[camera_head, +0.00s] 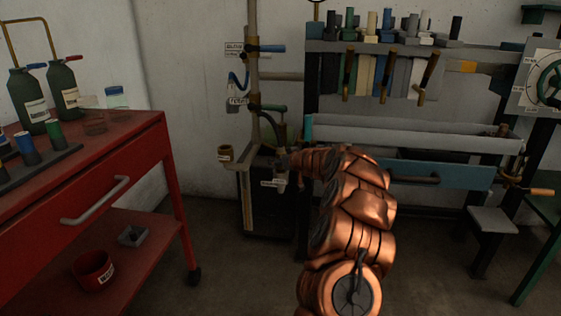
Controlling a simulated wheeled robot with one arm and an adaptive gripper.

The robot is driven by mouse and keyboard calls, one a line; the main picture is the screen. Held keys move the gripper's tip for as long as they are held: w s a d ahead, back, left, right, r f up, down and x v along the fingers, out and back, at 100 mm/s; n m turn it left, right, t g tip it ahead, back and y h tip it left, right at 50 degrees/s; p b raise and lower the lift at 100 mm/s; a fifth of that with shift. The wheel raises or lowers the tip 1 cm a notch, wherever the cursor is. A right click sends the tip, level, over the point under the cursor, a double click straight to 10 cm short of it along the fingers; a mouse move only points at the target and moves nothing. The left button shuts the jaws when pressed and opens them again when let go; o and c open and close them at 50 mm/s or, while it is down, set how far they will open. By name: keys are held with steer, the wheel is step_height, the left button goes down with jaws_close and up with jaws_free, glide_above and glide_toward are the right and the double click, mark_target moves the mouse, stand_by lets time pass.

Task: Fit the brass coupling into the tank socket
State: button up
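My copper-coloured arm reaches from the bottom of the view towards the dark tank-like cabinet (268,212) at the back wall. My gripper (284,163) is at the far end of the arm, beside the upright pipe and just above the cabinet's top. It is small and dark, and its fingers are not clear. A small brass-coloured cup-like piece (226,153) with a label sits left of the pipe; I cannot tell if it is the coupling. A pale fitting (281,180) shows below the gripper, next to a white label. The tank socket cannot be made out.
A red cart (160,160) with green bottles (63,87) and a red pot (93,270) stands at left. A workbench (445,172) with hanging tools fills the back right. A grey stool (491,222) is at right. Floor between cart and cabinet is clear.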

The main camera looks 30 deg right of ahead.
steer(key=shift+s+r, duration=0.1)
steer(key=shift+r, duration=0.1)
steer(key=p+v, duration=0.1)
steer(key=v, duration=1)
steer(key=shift+s, duration=0.35)
steer(key=shift+r, duration=0.1)
steer(key=a+r+n+y, duration=0.2)
steer(key=a+r+y, duration=0.1)
steer(key=a, duration=0.9)
steer(key=s+a+n+g+y, duration=0.1)
steer(key=s+a+g+y, duration=0.15)
steer(key=s+a, duration=0.65)
steer(key=s+a+n+g+y, duration=0.2)
steer(key=s+a+g, duration=0.15)
steer(key=a, duration=1.15)
steer(key=s+a+f+g+h, duration=0.1)
steer(key=s+a+f+g, duration=0.25)
steer(key=s, duration=0.65)
steer(key=s+a+f+g+h, duration=0.1)
steer(key=s+a+f+g, duration=0.25)
steer(key=s, duration=0.65)
steer(key=s+d+f+m+g+h, duration=0.1)
steer(key=s+d, duration=0.3)
steer(key=s, duration=0.5)
steer(key=s+d+f+m+g+h, duration=0.1)
steer(key=s+d+m+g+h, duration=0.2)
steer(key=s, duration=0.6)
steer(key=shift+s+d+f+m+h, duration=0.35)
steer(key=shift+d+h, duration=0.4)
steer(key=shift+d, duration=0.4)
